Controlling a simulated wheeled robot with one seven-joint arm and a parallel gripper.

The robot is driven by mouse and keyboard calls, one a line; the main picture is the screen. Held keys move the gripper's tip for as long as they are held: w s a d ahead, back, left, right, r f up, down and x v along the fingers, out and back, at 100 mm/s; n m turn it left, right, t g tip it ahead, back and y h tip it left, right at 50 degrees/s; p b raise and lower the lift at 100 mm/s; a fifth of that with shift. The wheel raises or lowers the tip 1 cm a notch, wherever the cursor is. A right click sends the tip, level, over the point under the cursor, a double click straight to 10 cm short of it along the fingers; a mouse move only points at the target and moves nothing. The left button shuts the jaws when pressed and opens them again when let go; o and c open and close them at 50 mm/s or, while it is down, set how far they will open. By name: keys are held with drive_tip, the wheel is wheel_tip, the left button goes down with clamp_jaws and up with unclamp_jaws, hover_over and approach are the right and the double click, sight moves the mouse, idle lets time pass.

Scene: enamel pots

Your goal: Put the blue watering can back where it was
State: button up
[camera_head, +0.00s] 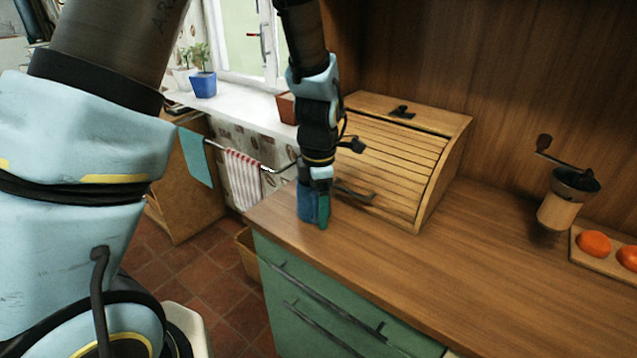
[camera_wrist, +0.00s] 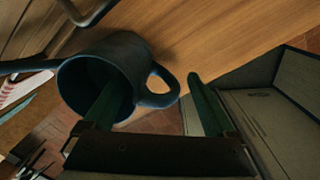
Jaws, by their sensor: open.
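The blue watering can (camera_wrist: 128,62) is near the left end of the wooden counter (camera_head: 480,270), in front of the roll-top box. In the wrist view its open mouth faces me, its spout points left and its loop handle points right. In the head view the can (camera_head: 305,203) is mostly hidden by my gripper (camera_head: 318,212). In the wrist view my gripper (camera_wrist: 153,105) is open. One green finger overlaps the can's mouth, seemingly inside it, and the other is outside, beyond the handle. I cannot tell whether either touches the can.
The wooden roll-top box (camera_head: 385,165) stands close behind my gripper, with a dark handle low on its front. A coffee grinder (camera_head: 560,205) and a board with orange fruit (camera_head: 595,243) are at the right. The windowsill (camera_head: 235,105) holds a blue pot (camera_head: 203,85). The middle counter is clear.

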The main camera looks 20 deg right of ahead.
drive_tip(key=r, duration=0.3)
drive_tip(key=r+b, duration=0.1)
drive_tip(key=r, duration=0.6)
drive_tip(key=shift+s+a+r, duration=0.1)
drive_tip(key=shift+s+r, duration=0.2)
drive_tip(key=shift+r, duration=0.05)
drive_tip(key=w+a+f+m+t, duration=0.1)
drive_tip(key=a+f+m, duration=0.1)
drive_tip(key=a+m, duration=1.5)
drive_tip(key=a, duration=1.2)
drive_tip(key=shift+w+a, duration=0.3)
drive_tip(key=shift+w, duration=0.1)
